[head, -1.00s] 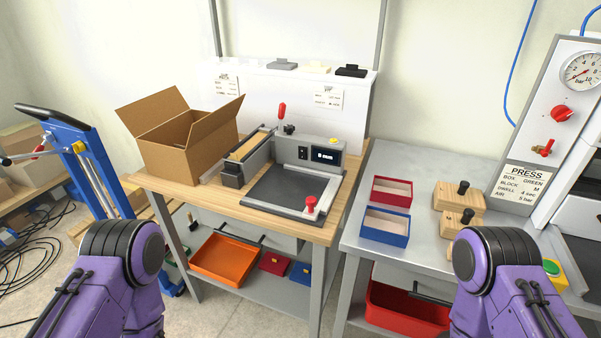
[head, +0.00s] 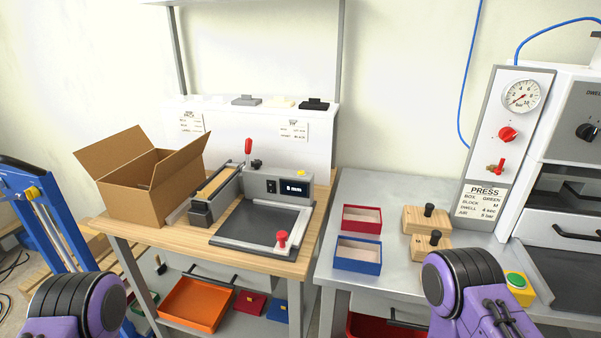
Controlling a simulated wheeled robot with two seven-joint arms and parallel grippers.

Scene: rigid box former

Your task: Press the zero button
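A grey measuring device (head: 262,205) stands on the wooden bench. It has a dark flat plate (head: 255,226), a red knob (head: 282,239), a red-handled lever (head: 248,147) and a small lit display (head: 293,188) whose digits are hard to read. A small yellow button (head: 301,174) sits on top above the display. A dark panel with small buttons (head: 271,187) is left of the display. I cannot read a label naming the zero button. Only purple links of my two arms show at the bottom corners. Both grippers are out of view, and no part of my arms touches the device.
An open cardboard box (head: 139,190) stands left of the device. Right, a metal table (head: 390,195) holds a red box (head: 362,219), a blue box (head: 358,255), wooden blocks (head: 428,220) and a press panel (head: 497,150). A yellow-housed green button (head: 517,284) is at lower right.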

